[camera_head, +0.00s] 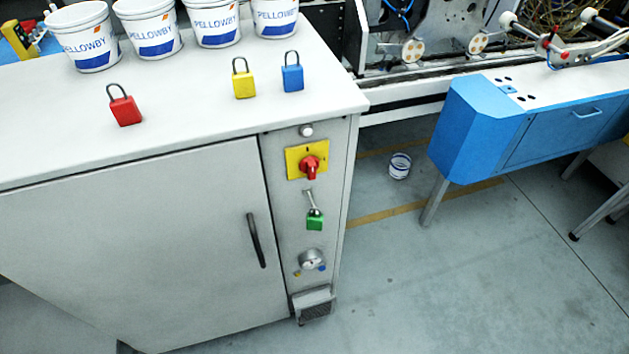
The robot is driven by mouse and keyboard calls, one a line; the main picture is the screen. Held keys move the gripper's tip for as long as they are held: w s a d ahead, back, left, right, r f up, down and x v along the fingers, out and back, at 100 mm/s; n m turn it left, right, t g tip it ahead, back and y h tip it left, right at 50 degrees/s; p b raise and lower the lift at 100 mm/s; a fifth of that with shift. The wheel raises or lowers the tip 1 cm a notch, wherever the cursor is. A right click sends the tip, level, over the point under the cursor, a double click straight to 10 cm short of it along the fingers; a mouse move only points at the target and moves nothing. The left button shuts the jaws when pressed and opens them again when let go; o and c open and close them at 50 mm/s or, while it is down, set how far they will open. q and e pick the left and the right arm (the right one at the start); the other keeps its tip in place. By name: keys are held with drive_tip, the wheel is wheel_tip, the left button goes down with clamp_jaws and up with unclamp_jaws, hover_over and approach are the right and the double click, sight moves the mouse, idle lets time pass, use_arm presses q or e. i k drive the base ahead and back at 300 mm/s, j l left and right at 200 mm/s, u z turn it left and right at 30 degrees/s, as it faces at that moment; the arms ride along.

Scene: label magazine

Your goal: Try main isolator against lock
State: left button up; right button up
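The main isolator (311,166) is a red rotary handle on a yellow plate, on the narrow right front panel of the grey cabinet. The handle's grip points downward. A green padlock (315,220) hangs just below the plate, at a small metal fitting. I cannot tell whether its shackle passes through the isolator. A red padlock (124,108), a yellow padlock (244,84) and a blue padlock (292,77) are on the cabinet top, with their shackles toward the back. Neither of my grippers is in view.
Several white Pellowby tubs (149,28) stand along the back of the cabinet top (190,95). The cabinet door has a black handle (256,240). A round fitting (312,259) sits low on the panel. A blue machine unit (530,120) stands right, beyond open floor.

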sight(309, 165)
drive_tip(key=u, duration=0.35)
drive_tip(key=l+u, duration=0.4)
drive_tip(key=k+l+u, duration=0.1)
drive_tip(key=l+u, duration=0.2)
drive_tip(key=u, duration=0.15)
drive_tip(key=k+l+u, duration=0.15)
drive_tip(key=l+u, duration=0.25)
drive_tip(key=k+l, duration=0.2)
drive_tip(key=l, duration=0.15)
drive_tip(key=k+l, duration=0.25)
drive_tip(key=l, duration=0.1)
